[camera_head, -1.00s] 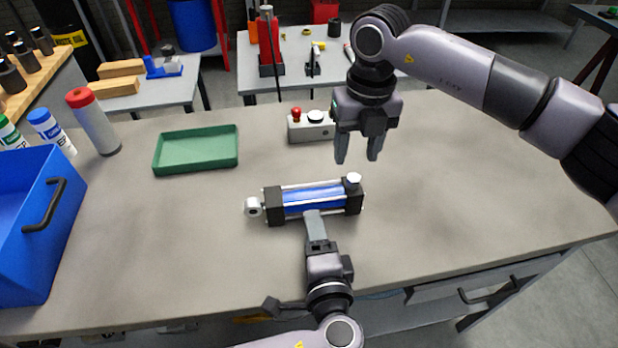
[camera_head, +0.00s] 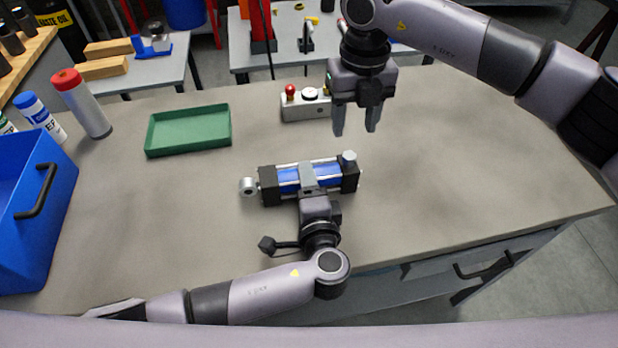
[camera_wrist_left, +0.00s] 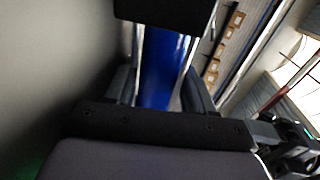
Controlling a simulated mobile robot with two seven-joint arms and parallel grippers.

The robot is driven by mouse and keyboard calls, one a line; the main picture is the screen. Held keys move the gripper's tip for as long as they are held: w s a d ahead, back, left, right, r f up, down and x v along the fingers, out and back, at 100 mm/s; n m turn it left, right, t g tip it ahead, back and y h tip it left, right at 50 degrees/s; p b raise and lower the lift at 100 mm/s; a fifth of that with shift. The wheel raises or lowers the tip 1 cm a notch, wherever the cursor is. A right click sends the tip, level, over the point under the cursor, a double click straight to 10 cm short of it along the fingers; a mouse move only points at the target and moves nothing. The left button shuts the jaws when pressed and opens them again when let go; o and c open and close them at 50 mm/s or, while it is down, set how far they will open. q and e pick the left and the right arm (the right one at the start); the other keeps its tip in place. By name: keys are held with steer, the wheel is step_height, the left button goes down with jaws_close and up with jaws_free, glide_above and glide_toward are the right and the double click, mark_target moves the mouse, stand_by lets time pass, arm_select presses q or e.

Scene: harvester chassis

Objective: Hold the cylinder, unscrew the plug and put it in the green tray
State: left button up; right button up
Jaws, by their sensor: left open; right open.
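The blue cylinder (camera_head: 286,180) with black end blocks lies on the bench, its metal eye to the left. The silver plug (camera_head: 349,157) sits on top of its right end block. My left gripper (camera_head: 307,172) reaches over the middle of the cylinder from the front. It is open, and in the left wrist view the blue barrel (camera_wrist_left: 160,75) shows between its fingers; contact cannot be told. My right gripper (camera_head: 355,132) is open and empty, pointing down, above and behind the cylinder's right end. The green tray (camera_head: 188,132) stands empty at the back left.
A grey control box (camera_head: 305,103) with a red button is behind the cylinder. A blue bin (camera_head: 35,215) stands at the left edge, with a red-capped bottle (camera_head: 82,105) behind it. The bench (camera_head: 470,180) is clear on the right.

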mark_target(350, 155)
arm_select(q)
jaws_close()
arm_select(e)
steer(key=m, duration=0.5)
steer(key=shift+a, duration=0.1)
steer(key=m, duration=1.7)
steer(key=shift+f, duration=4)
